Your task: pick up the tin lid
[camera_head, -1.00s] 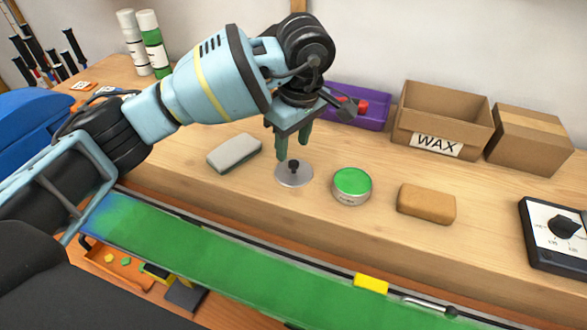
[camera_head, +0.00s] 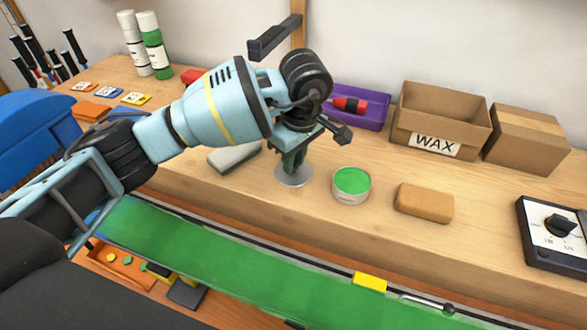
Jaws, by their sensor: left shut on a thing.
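The tin lid (camera_head: 294,178) is a flat grey metal disc that had a small black knob on top. It is on the wooden bench, left of the round tin with green contents (camera_head: 351,185). My left gripper (camera_head: 292,166) is right over the lid and shut on its knob, which the fingers hide. The lid looks level and at bench height; I cannot tell any gap under it. My right gripper is not in view.
A grey-white block (camera_head: 234,158) lies close left of the gripper. A tan block (camera_head: 424,202) lies right of the tin. The WAX box (camera_head: 440,112) and purple tray (camera_head: 368,118) stand behind. A green belt (camera_head: 230,258) runs along the front.

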